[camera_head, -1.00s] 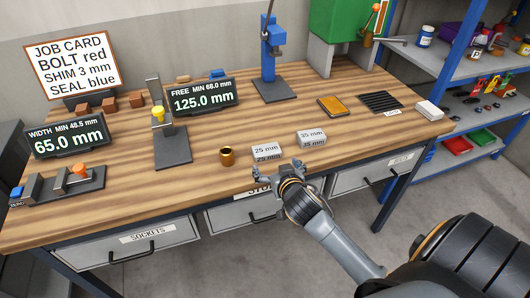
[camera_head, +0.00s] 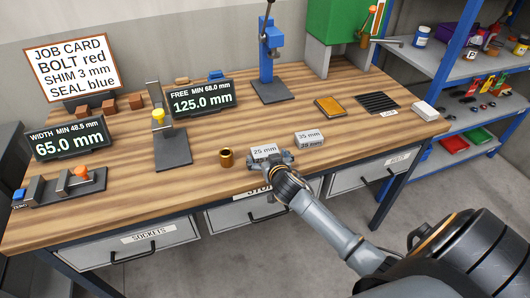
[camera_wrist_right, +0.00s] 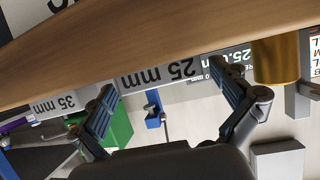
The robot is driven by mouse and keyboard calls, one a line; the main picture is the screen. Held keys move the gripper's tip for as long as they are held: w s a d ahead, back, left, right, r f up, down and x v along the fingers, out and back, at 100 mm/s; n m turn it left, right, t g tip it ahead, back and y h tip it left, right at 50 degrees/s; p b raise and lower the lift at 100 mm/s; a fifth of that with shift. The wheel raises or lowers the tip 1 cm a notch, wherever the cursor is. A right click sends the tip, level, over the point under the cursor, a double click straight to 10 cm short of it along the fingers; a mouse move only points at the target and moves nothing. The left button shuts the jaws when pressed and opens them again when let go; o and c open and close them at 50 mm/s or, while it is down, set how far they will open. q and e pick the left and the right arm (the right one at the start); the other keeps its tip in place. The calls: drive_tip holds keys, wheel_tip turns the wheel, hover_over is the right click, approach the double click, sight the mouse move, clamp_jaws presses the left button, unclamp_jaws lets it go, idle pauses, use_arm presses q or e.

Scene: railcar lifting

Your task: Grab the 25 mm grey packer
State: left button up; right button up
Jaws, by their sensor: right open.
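The 25 mm grey packer (camera_head: 264,150) is a small light-grey block lying near the bench's front edge, with "25 mm" printed on it. My right gripper (camera_head: 271,162) is open at its near side, with one finger towards each end of the block. In the right wrist view the packer (camera_wrist_right: 160,74) shows between the two spread fingers, apparently not clamped. The gripper hides part of its front face in the head view. My left gripper is out of view.
The 35 mm packer (camera_head: 309,137) sits just right of the 25 mm one. A brass cylinder (camera_head: 226,158) stands close to its left. The wooden bench (camera_head: 210,200) has drawers (camera_head: 242,214) below its front edge. A stand (camera_head: 173,147) is farther left.

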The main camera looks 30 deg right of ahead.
drive_tip(key=c, duration=1.1)
drive_tip(key=shift+r, duration=0.1)
